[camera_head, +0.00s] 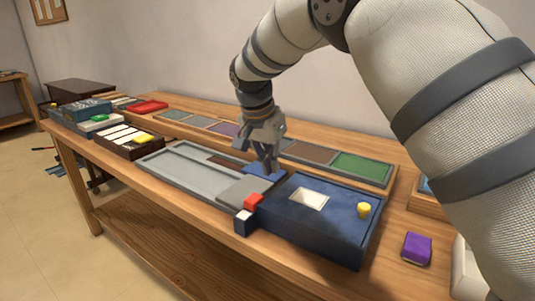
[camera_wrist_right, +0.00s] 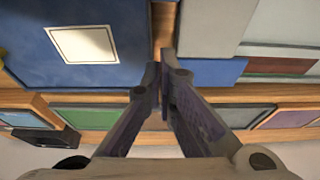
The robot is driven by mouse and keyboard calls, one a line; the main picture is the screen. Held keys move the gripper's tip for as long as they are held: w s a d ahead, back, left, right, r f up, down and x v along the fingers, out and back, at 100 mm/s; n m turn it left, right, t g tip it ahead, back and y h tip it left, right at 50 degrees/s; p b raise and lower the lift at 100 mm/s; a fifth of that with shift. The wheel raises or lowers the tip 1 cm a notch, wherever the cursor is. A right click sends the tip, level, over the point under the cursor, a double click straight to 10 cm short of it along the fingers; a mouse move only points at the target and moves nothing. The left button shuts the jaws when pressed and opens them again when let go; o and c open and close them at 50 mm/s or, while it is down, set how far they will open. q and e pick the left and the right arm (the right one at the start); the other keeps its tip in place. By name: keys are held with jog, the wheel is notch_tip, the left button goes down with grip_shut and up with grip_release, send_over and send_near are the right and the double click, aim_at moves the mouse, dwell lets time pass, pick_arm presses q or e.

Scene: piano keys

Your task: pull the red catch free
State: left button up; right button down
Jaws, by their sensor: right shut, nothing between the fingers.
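The red catch (camera_head: 252,202) is a small red block at the near left corner of a dark blue box (camera_head: 330,240), with a small block with a white top (camera_head: 243,217) beside it. The box has a pale square window (camera_head: 309,199) and a yellow knob (camera_head: 364,210); its window shows in the wrist view (camera_wrist_right: 82,44). My right gripper (camera_head: 268,170) points down behind the catch, over a blue patch near the box's far left corner. Its fingers are shut and empty, also in the wrist view (camera_wrist_right: 165,65). The catch is not clearly seen there.
A long grey tray (camera_head: 180,169) lies left of the box. A case with white keys (camera_head: 128,137) is farther left. A row of coloured panels (camera_head: 361,166) runs along the back. A purple block (camera_head: 416,248) lies to the right. The wooden table's front edge is close.

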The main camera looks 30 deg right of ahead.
aim_at(254, 202)
jog(key=x, duration=0.4)
jog(key=shift+f, duration=0.1)
jog(key=a, duration=0.1)
jog(key=s+a, duration=0.1)
jog(key=a+p, duration=0.1)
jog(key=shift+s+a+r, duration=0.1)
jog(key=shift+s+r, duration=0.05)
jog(key=shift+r, duration=0.25)
jog(key=shift+s+a+f, duration=0.1)
jog(key=shift+a, duration=0.1)
pick_arm(q)
jog(key=shift+w+r, duration=0.5)
pick_arm(e)
jog(key=shift+f, duration=0.15)
